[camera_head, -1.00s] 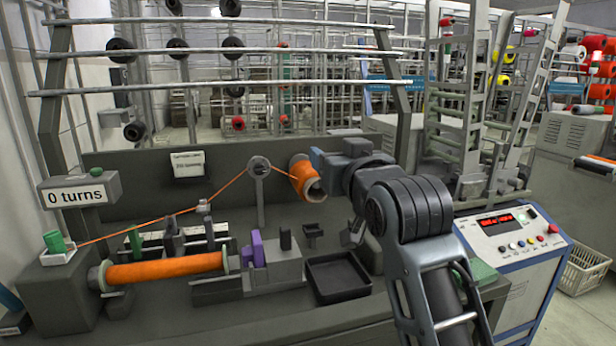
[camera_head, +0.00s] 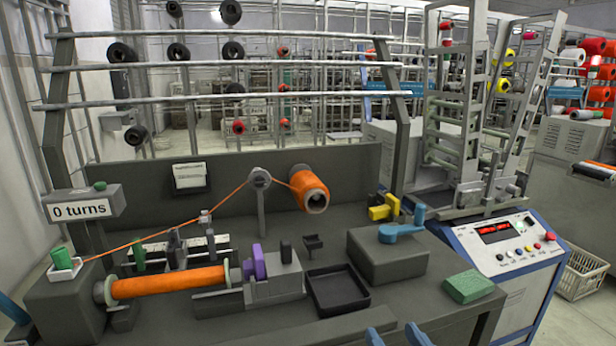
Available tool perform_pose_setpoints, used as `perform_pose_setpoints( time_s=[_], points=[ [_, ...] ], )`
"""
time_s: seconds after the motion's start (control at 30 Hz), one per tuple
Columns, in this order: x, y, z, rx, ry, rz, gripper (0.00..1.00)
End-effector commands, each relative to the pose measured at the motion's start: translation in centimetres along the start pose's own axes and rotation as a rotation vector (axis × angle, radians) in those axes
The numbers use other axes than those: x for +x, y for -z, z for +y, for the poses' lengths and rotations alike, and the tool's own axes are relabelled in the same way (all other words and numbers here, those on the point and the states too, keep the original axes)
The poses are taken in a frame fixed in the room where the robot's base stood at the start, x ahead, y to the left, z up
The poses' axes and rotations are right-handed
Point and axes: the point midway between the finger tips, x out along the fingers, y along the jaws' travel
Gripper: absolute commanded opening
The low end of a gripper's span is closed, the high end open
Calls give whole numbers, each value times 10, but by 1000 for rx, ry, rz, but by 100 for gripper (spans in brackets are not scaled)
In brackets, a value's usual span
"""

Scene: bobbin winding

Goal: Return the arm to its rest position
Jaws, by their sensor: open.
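My gripper (camera_head: 396,337) shows only as two blue fingertips at the bottom edge, apart from each other with nothing seen between them. The rest of my arm is out of view. An orange thread spool (camera_head: 311,189) sits on the back panel. Its thread runs through a ring guide (camera_head: 260,177) and down left to a green piece (camera_head: 62,257). A long orange-wound bobbin (camera_head: 170,282) lies between pale end discs. The counter sign (camera_head: 80,209) reads "0 turns".
A black tray (camera_head: 338,291) sits mid-bench. Right of it are a dark box (camera_head: 388,258) with a blue lever (camera_head: 402,224), yellow blocks (camera_head: 383,207) and a green block (camera_head: 468,286). A control panel (camera_head: 505,240) and a metal rack (camera_head: 450,130) stand further right.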

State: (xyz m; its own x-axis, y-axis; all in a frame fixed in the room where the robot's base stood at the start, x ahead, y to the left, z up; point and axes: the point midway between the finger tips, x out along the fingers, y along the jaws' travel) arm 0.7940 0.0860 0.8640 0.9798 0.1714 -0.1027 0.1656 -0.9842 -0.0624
Motion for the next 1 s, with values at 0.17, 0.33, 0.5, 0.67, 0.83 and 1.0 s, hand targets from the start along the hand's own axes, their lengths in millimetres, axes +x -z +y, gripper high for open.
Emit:
perform_pose_setpoints(
  time_s=[0.17,0.33,0.5,0.67,0.83,1.0],
  points=[
    [-69,-33,12,5,-36,-34,57],
    [-134,-51,20,5,-68,-60,57],
    [-200,-57,25,1,-99,-85,57],
    [-260,-52,26,-5,-126,-110,57],
    [-319,-36,25,-15,-151,-135,57],
    [-361,-18,23,-25,-167,-155,57]
  ],
)
